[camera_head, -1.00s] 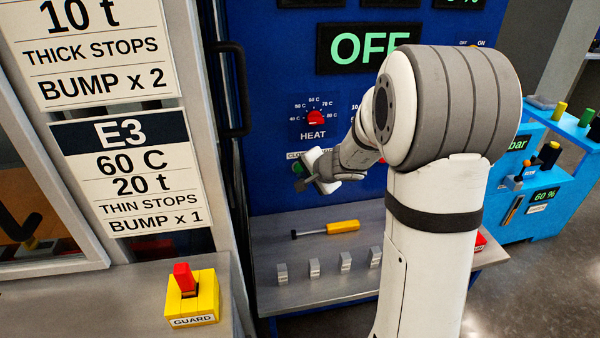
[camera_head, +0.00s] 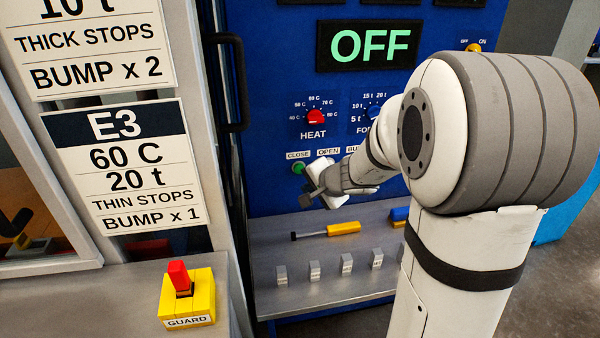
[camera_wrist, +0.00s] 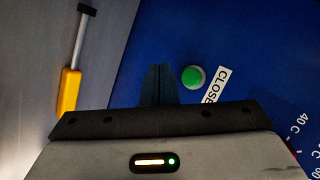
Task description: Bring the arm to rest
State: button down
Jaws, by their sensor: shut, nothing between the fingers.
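My gripper (camera_head: 306,200) is in front of the blue press panel (camera_head: 275,90), just below the green CLOSE button (camera_head: 299,168). In the wrist view the fingers (camera_wrist: 158,84) are together and hold nothing. The green button (camera_wrist: 193,77) shows beside the fingertips there, with its CLOSE label (camera_wrist: 215,88). My arm stretches from the right of the head view to the panel and hides part of it.
A yellow-handled tool (camera_head: 343,229) lies on the grey shelf (camera_head: 290,245) below my gripper, with several small metal blocks (camera_head: 314,271) in front. The yellow guard switch box (camera_head: 188,300) with a red lever stands at lower left. The display (camera_head: 370,45) reads OFF.

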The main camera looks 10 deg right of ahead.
dwell(0.5)
jog(key=s+a+r+n+g+y+p, duration=0.1)
jog(key=s+a+r+n+g, duration=0.2)
jog(key=s, duration=0.4)
jog(key=s+a+r+n+g, duration=0.1)
jog(key=s+a+n, duration=0.25)
jog(key=s, duration=0.25)
jog(key=s+d+n+g+h, duration=0.2)
jog(key=s+d+n+h, duration=0.2)
jog(key=s, duration=0.9)
jog(key=shift+s+d+r+h+p, duration=0.15)
jog(key=shift+d+r+h+p, duration=0.2)
jog(key=shift+d, duration=0.75)
jog(key=shift+f+n, duration=0.1)
jog(key=shift+n, duration=0.15)
